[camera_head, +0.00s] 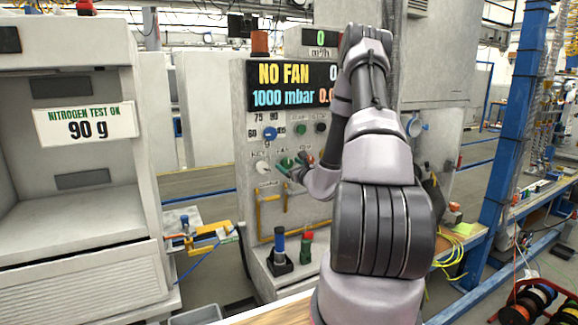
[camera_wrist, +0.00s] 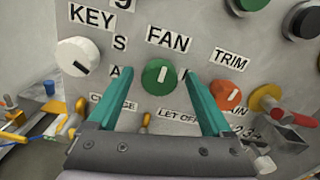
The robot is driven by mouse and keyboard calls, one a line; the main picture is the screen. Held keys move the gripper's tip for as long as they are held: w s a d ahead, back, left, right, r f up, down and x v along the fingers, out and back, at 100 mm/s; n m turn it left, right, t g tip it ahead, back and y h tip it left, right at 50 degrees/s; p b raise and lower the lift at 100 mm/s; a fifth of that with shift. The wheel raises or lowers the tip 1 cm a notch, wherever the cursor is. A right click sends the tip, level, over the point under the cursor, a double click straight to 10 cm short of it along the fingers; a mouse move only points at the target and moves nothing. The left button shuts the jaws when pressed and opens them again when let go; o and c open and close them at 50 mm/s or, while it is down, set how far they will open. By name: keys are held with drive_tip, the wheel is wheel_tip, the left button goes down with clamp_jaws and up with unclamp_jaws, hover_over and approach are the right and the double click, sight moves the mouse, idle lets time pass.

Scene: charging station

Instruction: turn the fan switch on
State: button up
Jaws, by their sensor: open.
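The fan switch (camera_wrist: 157,82) is a round green knob below the FAN label, with a pale pointer mark that looks close to upright. My gripper (camera_wrist: 158,74) is open, with one teal finger on each side of the green knob in the wrist view. I cannot tell whether the fingers touch it. In the head view my gripper (camera_head: 291,168) is at the control panel (camera_head: 245,205), and the knob is small and partly covered there. The display (camera_head: 290,86) above reads NO FAN and 1000 mbar.
A white KEY knob (camera_wrist: 78,57) is left of the fan knob, and an orange TRIM knob (camera_wrist: 226,94) is close on the right. A yellow knob (camera_wrist: 265,97) and red handle (camera_wrist: 292,116) are further right. Blue and red-green handled items stand on the ledge below.

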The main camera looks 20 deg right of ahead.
drive_tip(key=shift+w, duration=0.25)
clamp_jaws()
